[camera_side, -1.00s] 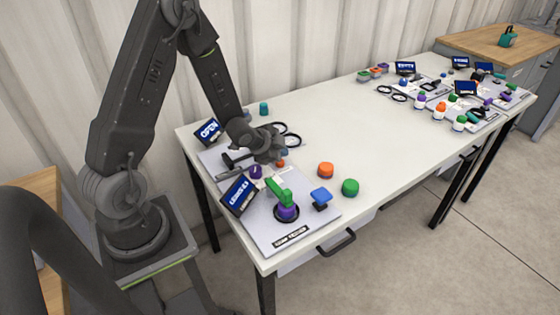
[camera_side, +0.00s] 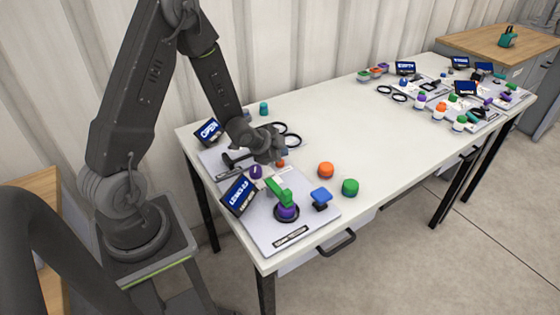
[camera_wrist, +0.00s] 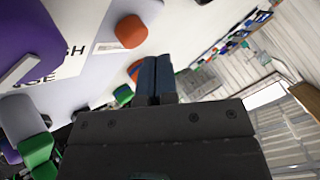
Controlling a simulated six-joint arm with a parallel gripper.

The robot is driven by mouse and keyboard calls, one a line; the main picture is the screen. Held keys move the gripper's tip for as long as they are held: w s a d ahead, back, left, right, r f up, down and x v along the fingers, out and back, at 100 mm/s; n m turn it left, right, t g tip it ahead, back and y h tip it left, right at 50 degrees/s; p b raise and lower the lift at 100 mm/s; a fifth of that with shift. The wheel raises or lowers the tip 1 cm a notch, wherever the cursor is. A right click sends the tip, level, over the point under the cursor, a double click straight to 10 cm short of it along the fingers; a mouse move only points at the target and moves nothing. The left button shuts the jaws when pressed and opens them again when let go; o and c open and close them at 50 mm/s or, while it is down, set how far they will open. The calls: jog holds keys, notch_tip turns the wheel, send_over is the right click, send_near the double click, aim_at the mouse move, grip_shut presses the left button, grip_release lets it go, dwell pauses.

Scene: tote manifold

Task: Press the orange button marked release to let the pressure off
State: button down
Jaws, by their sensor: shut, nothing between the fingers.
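A small orange button (camera_side: 280,163) shows on the grey panel (camera_side: 262,230) in the side view, just below my gripper (camera_side: 272,156). In the wrist view an orange button (camera_wrist: 131,31) stands on a pale surface beside a white label strip; I cannot read the word release there. My gripper (camera_wrist: 155,62) is shut and empty, its blue fingers side by side. In that view the button lies up and left of the fingertips, apart from them. In the side view I cannot tell whether the fingertips touch anything.
A purple knob (camera_side: 256,171), a green-handled valve (camera_side: 280,192) and a blue knob (camera_side: 321,196) stand near the button. Dark displays (camera_side: 239,195) (camera_side: 208,132) edge the panels. A loose orange cap (camera_side: 325,170) and green cap (camera_side: 350,187) sit right. The table's middle is clear.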

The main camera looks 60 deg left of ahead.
jog(key=shift+f, duration=0.1)
dwell(0.7)
jog(key=shift+f, duration=0.35)
jog(key=shift+f, duration=0.5)
dwell(0.7)
jog(key=shift+r, duration=0.9)
jog(key=shift+r, duration=0.1)
jog(key=shift+r, duration=2.45)
